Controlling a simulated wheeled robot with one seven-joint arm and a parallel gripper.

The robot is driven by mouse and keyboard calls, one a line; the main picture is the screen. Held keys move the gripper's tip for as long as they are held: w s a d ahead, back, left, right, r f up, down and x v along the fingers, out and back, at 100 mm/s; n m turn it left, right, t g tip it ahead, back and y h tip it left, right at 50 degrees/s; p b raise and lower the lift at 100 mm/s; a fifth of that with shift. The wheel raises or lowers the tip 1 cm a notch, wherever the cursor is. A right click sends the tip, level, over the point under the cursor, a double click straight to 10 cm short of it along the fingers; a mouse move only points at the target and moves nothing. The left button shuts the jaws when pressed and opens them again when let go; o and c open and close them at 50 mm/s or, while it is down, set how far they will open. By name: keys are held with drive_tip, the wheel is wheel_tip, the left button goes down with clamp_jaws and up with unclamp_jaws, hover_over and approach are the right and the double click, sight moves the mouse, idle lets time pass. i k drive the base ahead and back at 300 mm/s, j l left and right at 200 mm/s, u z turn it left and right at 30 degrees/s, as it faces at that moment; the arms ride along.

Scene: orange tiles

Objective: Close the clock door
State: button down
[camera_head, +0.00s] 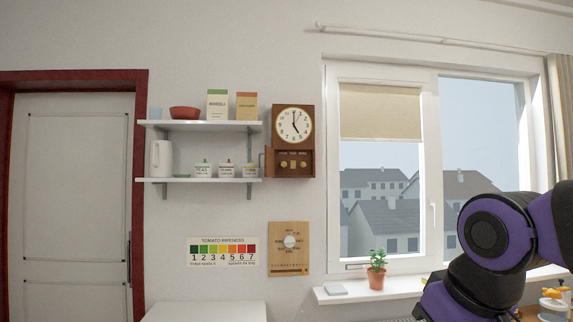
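The clock (307,145) is a brown wooden wall clock with a round white dial, hung between the shelves and the window. Its lower section is an open recess with small brass-coloured parts inside. A narrow brown clock door (269,161) stands open at the left side of this recess, seen nearly edge-on and close to the shelf ends. My gripper is out of view. Only purple and black links of my arm show at the lower right, well apart from the clock.
Two white shelves (205,125) left of the clock hold boxes, a red bowl, a kettle and jars. Below the clock hangs a wooden board (289,262). A potted plant (376,280) stands on the windowsill (400,285). A white surface (205,312) is at the bottom.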

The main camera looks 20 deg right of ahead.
sight(270, 153)
drive_tip(key=j+z, duration=0.3)
drive_tip(key=j, duration=0.6)
drive_tip(key=j+z, duration=0.3)
drive_tip(key=j, duration=0.6)
drive_tip(key=k+j+z, duration=0.1)
drive_tip(key=j+z, duration=0.2)
drive_tip(key=j, duration=0.6)
drive_tip(key=k+j+z, duration=0.1)
drive_tip(key=j+z, duration=0.35)
drive_tip(key=j, duration=1.25)
drive_tip(key=k, duration=0.4)
drive_tip(key=k+u, duration=0.1)
drive_tip(key=u, duration=0.65)
drive_tip(key=k+j+u, duration=0.1)
drive_tip(key=u, duration=0.3)
drive_tip(key=i+j, duration=0.3)
drive_tip(key=i, duration=0.15)
drive_tip(key=i+j+u, duration=0.15)
drive_tip(key=i+j, duration=0.15)
drive_tip(key=i, duration=0.2)
drive_tip(key=i+j, duration=0.2)
drive_tip(key=i, duration=0.3)
drive_tip(key=i+j, duration=0.1)
drive_tip(key=i, duration=1.45)
